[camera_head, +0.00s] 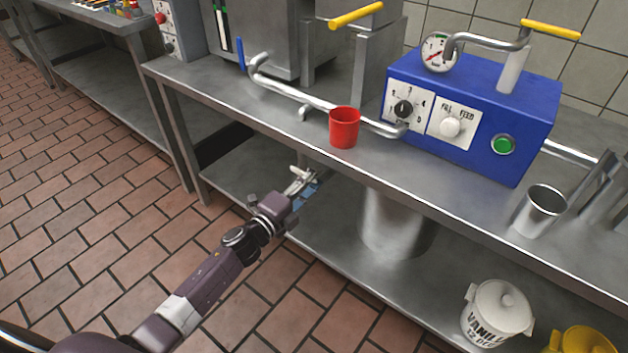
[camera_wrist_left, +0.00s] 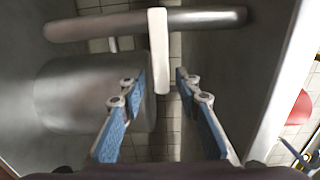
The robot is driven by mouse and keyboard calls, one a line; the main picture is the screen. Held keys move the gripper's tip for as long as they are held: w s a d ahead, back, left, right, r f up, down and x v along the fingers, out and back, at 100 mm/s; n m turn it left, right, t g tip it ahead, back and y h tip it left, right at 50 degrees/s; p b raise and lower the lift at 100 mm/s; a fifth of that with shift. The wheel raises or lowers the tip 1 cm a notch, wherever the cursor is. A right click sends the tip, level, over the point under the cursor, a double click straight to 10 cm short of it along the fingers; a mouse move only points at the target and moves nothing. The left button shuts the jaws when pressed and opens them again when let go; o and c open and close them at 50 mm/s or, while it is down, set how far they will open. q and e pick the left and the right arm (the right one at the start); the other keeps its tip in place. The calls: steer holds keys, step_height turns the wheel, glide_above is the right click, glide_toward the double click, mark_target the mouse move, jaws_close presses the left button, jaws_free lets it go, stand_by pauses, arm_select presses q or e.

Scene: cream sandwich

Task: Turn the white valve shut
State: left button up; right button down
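The white valve handle (camera_wrist_left: 159,50) is a pale bar across a grey pipe (camera_wrist_left: 215,18) in the left wrist view. Its lower end shows between the fingertips of my left gripper (camera_wrist_left: 159,82), which is open with a gap on each side. I cannot tell how far ahead of the fingertips the handle is. In the head view my left gripper (camera_head: 304,185) reaches under the front edge of the steel counter, its blue pads partly visible. My right gripper is not in view.
The counter (camera_head: 250,105) overhangs close above the gripper. A red cup (camera_head: 344,128) stands on it beside a blue machine (camera_head: 470,110). A large metal pot (camera_head: 395,225) stands on the lower shelf, right of the gripper. A white vanilla pot (camera_head: 497,312) is farther right.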

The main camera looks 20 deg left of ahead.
arm_select(q)
steer(key=v, duration=1.2)
stand_by(0.3)
